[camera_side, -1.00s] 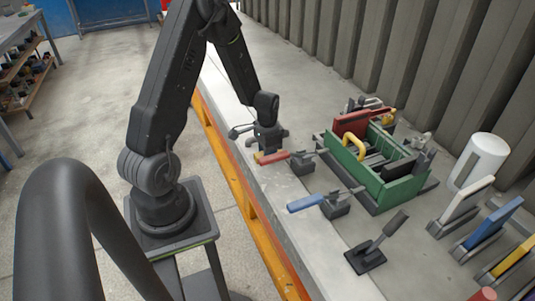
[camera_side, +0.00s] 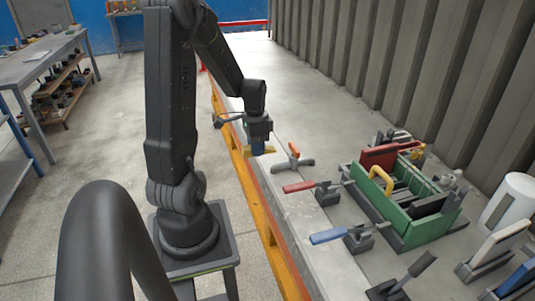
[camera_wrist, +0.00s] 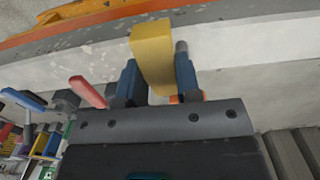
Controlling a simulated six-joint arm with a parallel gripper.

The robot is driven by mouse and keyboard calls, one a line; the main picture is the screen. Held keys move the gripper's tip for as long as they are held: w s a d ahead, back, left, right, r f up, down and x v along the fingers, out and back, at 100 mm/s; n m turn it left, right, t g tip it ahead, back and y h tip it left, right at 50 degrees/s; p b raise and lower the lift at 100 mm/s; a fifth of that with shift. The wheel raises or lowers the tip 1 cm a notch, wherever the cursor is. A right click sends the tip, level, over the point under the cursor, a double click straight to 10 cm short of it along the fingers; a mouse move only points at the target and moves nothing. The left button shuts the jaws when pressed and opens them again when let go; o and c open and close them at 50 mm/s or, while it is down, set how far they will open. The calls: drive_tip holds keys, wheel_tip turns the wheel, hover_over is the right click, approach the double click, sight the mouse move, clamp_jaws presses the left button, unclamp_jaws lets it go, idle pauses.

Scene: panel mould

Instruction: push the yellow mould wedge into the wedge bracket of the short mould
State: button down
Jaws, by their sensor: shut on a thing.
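My gripper (camera_side: 260,150) is over the front edge of the bench, to the left of the green mould. In the wrist view, its two blue fingers (camera_wrist: 157,82) are shut on the yellow mould wedge (camera_wrist: 153,48), which sticks out past the fingertips. In the side view, only a little of the wedge (camera_side: 271,150) shows beside the fingers. The green mould (camera_side: 411,222) stands on the bench with a yellow handle (camera_side: 381,179) and a red panel (camera_side: 385,156). I cannot make out which part is the wedge bracket, or whether this is the short mould.
Toggle clamps with orange (camera_side: 294,150), red (camera_side: 299,187), blue (camera_side: 328,236) and black (camera_side: 421,265) handles line the bench front. A white cylinder (camera_side: 510,204) and upright panels stand at the right. The far bench top (camera_side: 300,95) is clear.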

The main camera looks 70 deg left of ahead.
wheel_tip(320, 180, up, 5)
drive_tip(key=shift+w+a+r, duration=0.1)
drive_tip(key=shift+w, duration=0.05)
drive_tip(key=w+d, duration=0.1)
drive_tip(key=w, duration=0.9)
hover_over(324, 180)
wheel_tip(324, 180, down, 9)
drive_tip(key=shift+s+a, duration=0.1)
drive_tip(key=shift+s, duration=0.1)
drive_tip(key=shift+f, duration=0.2)
drive_tip(key=shift+f, duration=3.15)
drive_tip(key=shift+f, duration=0.15)
drive_tip(key=shift+w, duration=0.2)
